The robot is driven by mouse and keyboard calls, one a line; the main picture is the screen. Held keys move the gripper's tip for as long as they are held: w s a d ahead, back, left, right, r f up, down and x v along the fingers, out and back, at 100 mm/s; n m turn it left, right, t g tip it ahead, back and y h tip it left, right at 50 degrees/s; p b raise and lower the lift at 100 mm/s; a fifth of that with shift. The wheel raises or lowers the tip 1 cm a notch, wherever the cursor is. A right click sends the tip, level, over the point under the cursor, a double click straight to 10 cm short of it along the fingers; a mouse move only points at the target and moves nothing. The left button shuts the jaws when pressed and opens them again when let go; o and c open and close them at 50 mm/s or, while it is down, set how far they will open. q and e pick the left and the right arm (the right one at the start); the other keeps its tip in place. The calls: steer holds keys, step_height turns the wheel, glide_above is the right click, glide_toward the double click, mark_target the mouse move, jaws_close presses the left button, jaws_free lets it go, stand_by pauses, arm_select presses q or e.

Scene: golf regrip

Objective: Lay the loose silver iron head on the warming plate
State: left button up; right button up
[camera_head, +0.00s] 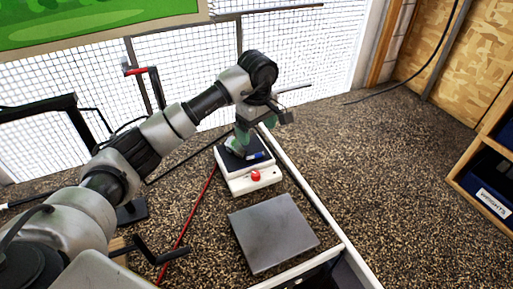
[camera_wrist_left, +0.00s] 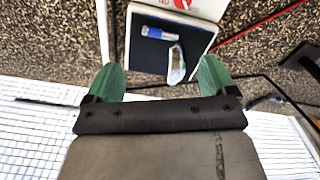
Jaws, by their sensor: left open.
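The warming plate (camera_head: 237,184) has a white base, a dark top and a red knob, and stands near the mesh wall. It also shows in the wrist view (camera_wrist_left: 146,58). The silver iron head (camera_wrist_left: 176,66) lies on the dark top, near its edge. In the head view my gripper hides it. My left gripper (camera_head: 240,147) is over the plate with its green fingers apart. In the wrist view the gripper (camera_wrist_left: 160,68) has the iron head between the finger directions, touching neither finger. My right gripper is not in view.
A blue and silver cylinder (camera_wrist_left: 158,33) lies on the dark top beside the iron head. A flat grey slab (camera_head: 275,232) is in front of the plate. A thin red shaft (camera_head: 187,222) runs left of both. A white rail (camera_head: 308,190) borders the right side; speckled floor lies beyond.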

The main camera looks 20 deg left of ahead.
arm_select(q)
steer(key=shift+r, duration=1.65)
steer(key=shift+s+d+f, duration=0.1)
